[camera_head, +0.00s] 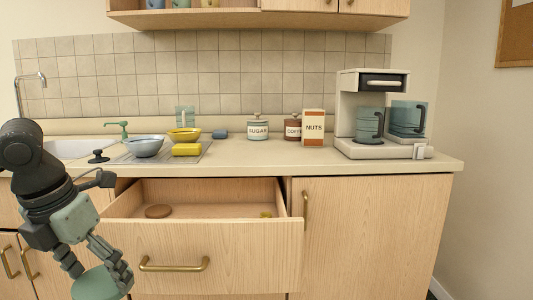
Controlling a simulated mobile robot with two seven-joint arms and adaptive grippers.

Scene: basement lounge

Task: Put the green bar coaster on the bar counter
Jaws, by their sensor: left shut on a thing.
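The green bar coaster (95,285) is a flat green round piece at the bottom left of the head view. My left gripper (98,272) is shut on it, and its fingers hide part of it. The coaster is held in front of the cabinet, to the left of the open drawer's handle and below the counter top. The bar counter (268,158) is the cream worktop that runs across the view above the drawer. My right gripper is not in view.
An open drawer (200,240) juts out under the counter. It holds a brown disc (158,211) and a small yellow-green thing (266,214). Bowls, a yellow sponge (186,150), jars, a nuts box (313,128) and a coffee machine (372,125) stand on the counter. Its middle front is clear.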

